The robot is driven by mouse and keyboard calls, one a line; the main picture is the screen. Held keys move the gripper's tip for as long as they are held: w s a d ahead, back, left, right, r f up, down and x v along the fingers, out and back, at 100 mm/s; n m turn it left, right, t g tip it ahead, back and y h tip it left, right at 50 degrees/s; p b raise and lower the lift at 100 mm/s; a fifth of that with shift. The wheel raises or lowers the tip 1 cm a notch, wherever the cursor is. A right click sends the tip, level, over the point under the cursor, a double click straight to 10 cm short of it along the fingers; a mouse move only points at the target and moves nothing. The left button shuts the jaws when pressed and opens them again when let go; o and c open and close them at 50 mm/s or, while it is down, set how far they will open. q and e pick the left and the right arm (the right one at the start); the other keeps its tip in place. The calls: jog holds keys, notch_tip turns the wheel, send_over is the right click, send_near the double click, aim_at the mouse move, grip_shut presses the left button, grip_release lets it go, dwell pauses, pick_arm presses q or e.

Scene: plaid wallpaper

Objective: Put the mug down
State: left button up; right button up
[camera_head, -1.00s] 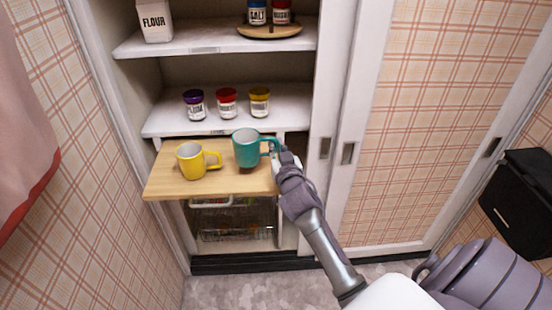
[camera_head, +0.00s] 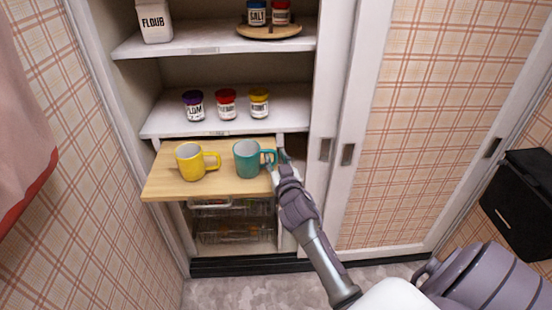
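The teal mug (camera_head: 246,160) stands upright on the pulled-out wooden board (camera_head: 162,188), toward its right side, with its handle pointing right. My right gripper (camera_head: 276,161) is at the mug's handle, with its fingertips close around it. Whether the fingers still grip the handle or have parted from it is too small to tell. A yellow mug (camera_head: 189,162) stands on the same board to the left, handle toward the teal mug, with a gap between them. My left gripper is not in view.
Above the board, a white shelf (camera_head: 165,122) holds purple, red and yellow-lidded jars. The top shelf holds a flour box (camera_head: 155,22) and a round wooden tray (camera_head: 268,33) with shakers. Clear bins sit below. The cabinet frame (camera_head: 327,110) is close right of my gripper.

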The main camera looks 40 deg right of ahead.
jog(key=shift+r, duration=0.15)
jog(key=shift+s+a, duration=0.1)
jog(key=shift+s, duration=0.15)
jog(key=v, duration=1.1)
jog(key=shift+s, duration=0.2)
jog(key=s+a+f+n+g+y, duration=0.1)
jog(key=s+a+f+g+y, duration=0.15)
jog(key=f, duration=0.85)
jog(key=s+a+f+n+g+y, duration=0.15)
jog(key=a+f, duration=0.25)
jog(key=f, duration=0.8)
jog(key=s+a+f+n+g+y, duration=0.1)
jog(key=s+a+f+g, duration=0.2)
jog(key=f, duration=0.8)
jog(key=s+a+f+n+g+y, duration=0.1)
jog(key=s+a+f+n+g, duration=0.2)
jog(key=s+f, duration=0.9)
jog(key=s+f+g, duration=0.3)
jog(key=s+f, duration=0.1)
jog(key=s, duration=0.6)
jog(key=s+f+g, duration=0.2)
jog(key=s+f, duration=0.3)
jog(key=s, duration=0.6)
jog(key=shift+s+d+g, duration=0.2)
jog(key=shift+d+g, duration=0.1)
jog(key=shift+g, duration=0.1)
